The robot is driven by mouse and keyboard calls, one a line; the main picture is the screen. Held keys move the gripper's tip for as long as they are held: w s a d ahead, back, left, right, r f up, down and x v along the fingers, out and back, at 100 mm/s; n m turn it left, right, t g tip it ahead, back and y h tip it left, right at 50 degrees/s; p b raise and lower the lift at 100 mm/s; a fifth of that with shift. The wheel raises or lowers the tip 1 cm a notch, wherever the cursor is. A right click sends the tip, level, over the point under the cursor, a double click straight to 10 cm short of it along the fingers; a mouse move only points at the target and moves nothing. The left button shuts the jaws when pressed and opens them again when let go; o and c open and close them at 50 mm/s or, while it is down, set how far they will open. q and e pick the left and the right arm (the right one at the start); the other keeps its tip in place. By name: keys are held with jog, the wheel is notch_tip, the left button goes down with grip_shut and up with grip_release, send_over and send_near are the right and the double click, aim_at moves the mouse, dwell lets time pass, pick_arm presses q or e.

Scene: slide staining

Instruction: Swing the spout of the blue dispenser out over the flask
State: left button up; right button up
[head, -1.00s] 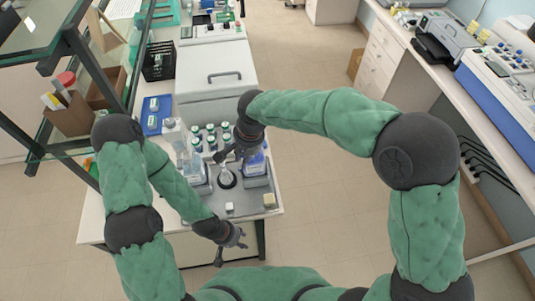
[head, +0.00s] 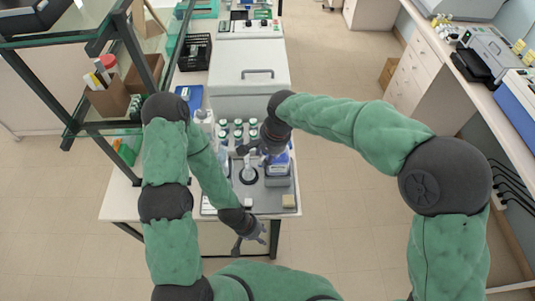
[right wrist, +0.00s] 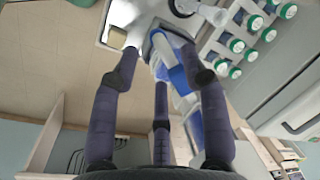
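The blue dispenser (head: 279,163), a bottle with a blue label, stands at the right side of the grey tray (head: 265,203). The clear flask (head: 248,171) stands on a dark round spot to its left. My right gripper (head: 251,150) is at the dispenser's top, its fingers pointing left above the flask. The right wrist view shows its fingers (right wrist: 160,65) spread, with the blue dispenser (right wrist: 178,75) behind and between them; contact is unclear. The spout is hard to make out behind the fingers. My left gripper (head: 250,240) is open and empty in front of the table's front edge.
Several green-capped bottles (head: 238,131) stand in a rack behind the flask. A pale block (head: 289,201) sits at the tray's front right corner. A large white lidded unit (head: 249,83) stands farther back. A glass-shelved frame (head: 108,60) is on the left.

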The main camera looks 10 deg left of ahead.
notch_tip(320, 180, up, 12)
jog(key=d, duration=0.2)
jog(key=shift+s+d, duration=0.15)
jog(key=shift+s, duration=0.2)
jog(key=shift+f, duration=0.1)
